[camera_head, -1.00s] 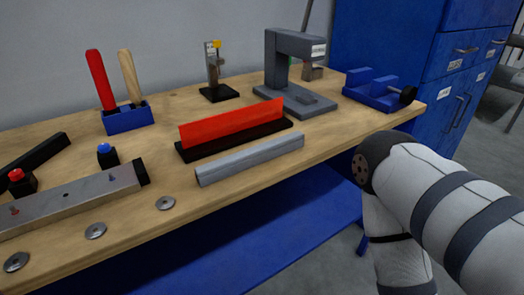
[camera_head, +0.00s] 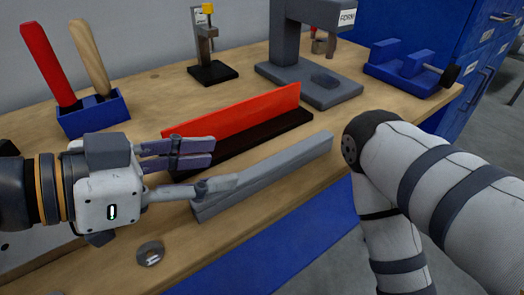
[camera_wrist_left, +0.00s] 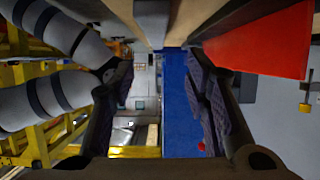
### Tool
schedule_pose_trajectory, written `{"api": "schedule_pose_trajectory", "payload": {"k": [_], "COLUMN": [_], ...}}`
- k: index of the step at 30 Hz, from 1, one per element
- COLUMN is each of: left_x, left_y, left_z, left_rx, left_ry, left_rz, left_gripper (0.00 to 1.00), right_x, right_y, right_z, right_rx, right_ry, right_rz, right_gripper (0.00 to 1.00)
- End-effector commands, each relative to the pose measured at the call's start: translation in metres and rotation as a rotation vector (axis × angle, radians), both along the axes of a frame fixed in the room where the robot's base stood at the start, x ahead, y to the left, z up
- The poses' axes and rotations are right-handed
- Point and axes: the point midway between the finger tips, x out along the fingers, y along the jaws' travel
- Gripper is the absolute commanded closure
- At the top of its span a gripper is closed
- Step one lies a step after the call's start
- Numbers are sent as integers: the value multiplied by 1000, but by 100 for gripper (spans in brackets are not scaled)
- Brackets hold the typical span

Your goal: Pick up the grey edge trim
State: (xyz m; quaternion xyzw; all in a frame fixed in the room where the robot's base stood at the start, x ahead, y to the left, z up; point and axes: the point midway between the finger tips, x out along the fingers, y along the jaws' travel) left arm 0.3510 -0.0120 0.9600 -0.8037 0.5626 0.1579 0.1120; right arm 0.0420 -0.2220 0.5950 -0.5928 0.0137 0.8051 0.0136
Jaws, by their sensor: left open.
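The grey edge trim (camera_head: 270,172) is a long straight bar lying on the wooden workbench, in front of the red strip (camera_head: 240,112) on its black base. My left gripper (camera_head: 226,167) comes in from the left, its fingers spread apart. Its lower finger overlaps the trim's left end in the head view; I cannot tell whether it touches. In the left wrist view both fingers (camera_wrist_left: 160,95) are apart with nothing held between them. The red strip also shows there (camera_wrist_left: 262,42). My right gripper is out of view.
A blue holder (camera_head: 92,115) with red and wooden handles stands behind my left gripper. A grey press (camera_head: 305,88), a small black-based stand (camera_head: 212,72) and a blue vise (camera_head: 405,70) stand farther back. A metal washer (camera_head: 150,254) lies near the front edge.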

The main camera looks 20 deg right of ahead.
Motion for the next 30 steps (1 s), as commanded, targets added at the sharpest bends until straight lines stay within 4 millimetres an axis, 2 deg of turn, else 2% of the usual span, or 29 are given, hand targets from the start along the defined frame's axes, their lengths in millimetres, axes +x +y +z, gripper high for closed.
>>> {"api": "schedule_pose_trajectory", "payload": {"k": [1,15,23,29,30], "left_x": [3,31,33,33,33], "left_y": [-11,-78,-83,-83,-83], "left_z": [-15,-41,-41,-41,-41], "left_rx": [3,1,1,1,1], "left_ry": [16,9,6,6,6], "left_rz": [-6,-2,0,-1,-1], "left_gripper": [57,57,57,100,100], "right_x": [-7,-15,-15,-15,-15], "right_y": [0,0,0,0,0], "right_z": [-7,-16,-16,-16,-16], "right_rx": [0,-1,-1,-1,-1], "right_ry": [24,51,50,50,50], "right_rz": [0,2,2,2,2], "right_gripper": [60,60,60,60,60]}}
